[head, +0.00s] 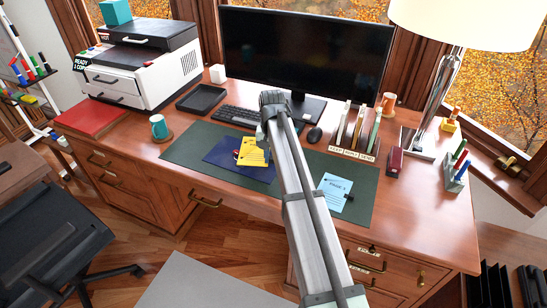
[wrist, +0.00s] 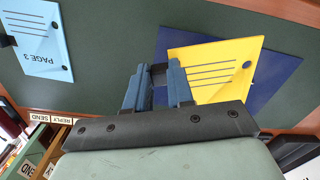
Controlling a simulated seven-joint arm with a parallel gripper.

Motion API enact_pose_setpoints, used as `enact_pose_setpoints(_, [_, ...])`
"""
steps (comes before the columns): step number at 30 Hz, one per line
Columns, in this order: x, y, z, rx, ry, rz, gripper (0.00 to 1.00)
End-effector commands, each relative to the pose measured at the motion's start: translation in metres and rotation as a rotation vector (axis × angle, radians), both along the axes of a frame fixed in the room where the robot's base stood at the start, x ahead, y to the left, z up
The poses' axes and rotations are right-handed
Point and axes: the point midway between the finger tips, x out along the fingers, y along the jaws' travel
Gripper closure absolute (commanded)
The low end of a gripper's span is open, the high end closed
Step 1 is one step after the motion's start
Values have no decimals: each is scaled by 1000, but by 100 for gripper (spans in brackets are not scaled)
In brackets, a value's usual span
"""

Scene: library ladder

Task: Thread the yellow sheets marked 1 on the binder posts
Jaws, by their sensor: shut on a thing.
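The yellow sheet (head: 252,153), with dark printed lines, is over the dark blue binder (head: 222,151) on the green desk mat. In the wrist view the yellow sheet (wrist: 215,60) lies slightly askew across the blue binder (wrist: 282,75); a dark round spot shows near its right edge. My gripper (wrist: 160,78) has its blue fingers closed on a dark tab at the sheet's left edge. In the head view my arm partly hides the gripper and sheet. I cannot make out the binder posts, nor whether the sheet touches the binder.
A light blue sheet marked PAGE 3 (head: 335,190) lies on the green mat (head: 190,148) to the right. A keyboard (head: 238,116), mouse (head: 314,134) and file sorter (head: 355,140) stand behind. The mat's left end is clear.

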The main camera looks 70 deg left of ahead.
Motion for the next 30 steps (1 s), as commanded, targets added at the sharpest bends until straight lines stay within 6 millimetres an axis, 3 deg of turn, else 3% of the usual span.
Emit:
enact_pose_setpoints(6, [0, 1, 0, 1, -5, -234, 100])
enact_pose_setpoints(11, [0, 1, 0, 1, -6, -328, 100])
enact_pose_setpoints(30, [0, 1, -1, 0, -6, -360, 100])
